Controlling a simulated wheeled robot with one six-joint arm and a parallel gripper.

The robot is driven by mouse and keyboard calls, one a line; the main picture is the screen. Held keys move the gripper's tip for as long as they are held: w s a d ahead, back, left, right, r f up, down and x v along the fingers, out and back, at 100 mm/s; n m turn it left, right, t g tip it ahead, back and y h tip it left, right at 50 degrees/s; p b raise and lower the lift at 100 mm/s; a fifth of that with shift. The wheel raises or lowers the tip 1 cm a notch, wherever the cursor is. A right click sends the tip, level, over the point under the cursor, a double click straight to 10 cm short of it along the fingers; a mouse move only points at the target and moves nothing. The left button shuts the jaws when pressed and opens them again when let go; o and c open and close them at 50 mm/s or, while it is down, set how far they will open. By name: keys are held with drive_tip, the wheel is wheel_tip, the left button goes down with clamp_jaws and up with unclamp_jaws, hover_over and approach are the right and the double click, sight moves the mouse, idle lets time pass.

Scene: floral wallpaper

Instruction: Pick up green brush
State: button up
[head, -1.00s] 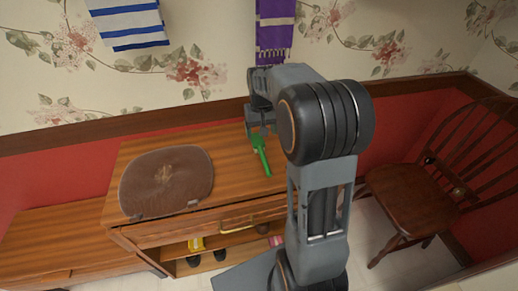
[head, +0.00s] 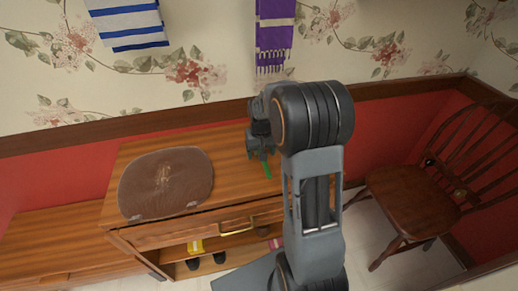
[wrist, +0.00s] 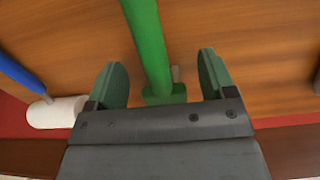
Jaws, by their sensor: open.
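The green brush (head: 267,170) lies on the wooden cabinet top, mostly covered by my gripper (head: 260,155) in the head view. In the wrist view the brush (wrist: 148,40) runs from the top edge down between my two fingers, with its wider end near the gripper body. My gripper (wrist: 163,82) is open, one green-grey finger on each side of the brush with gaps showing. I cannot tell how high the fingertips are above the wood.
A brown mesh-like flat object (head: 165,183) lies on the cabinet top (head: 225,160) at left. A blue-handled item with a white cylinder (wrist: 57,112) lies left in the wrist view. A wooden chair (head: 405,200) stands right. A purple scarf (head: 275,35) hangs above.

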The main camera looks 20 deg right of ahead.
drive_tip(key=shift+c, duration=0.2)
drive_tip(key=c, duration=1.1)
drive_tip(key=shift+o, duration=0.2)
drive_tip(key=shift+r, duration=0.1)
drive_tip(key=shift+r, duration=0.4)
wheel_tip(320, 180, up, 2)
drive_tip(key=shift+w+r, duration=0.1)
drive_tip(key=shift+r, duration=0.05)
drive_tip(key=s+a+r, duration=0.8)
drive_tip(key=a+r, duration=0.1)
drive_tip(key=a, duration=0.2)
drive_tip(key=shift+a+r, duration=0.3)
drive_tip(key=shift+r, duration=0.1)
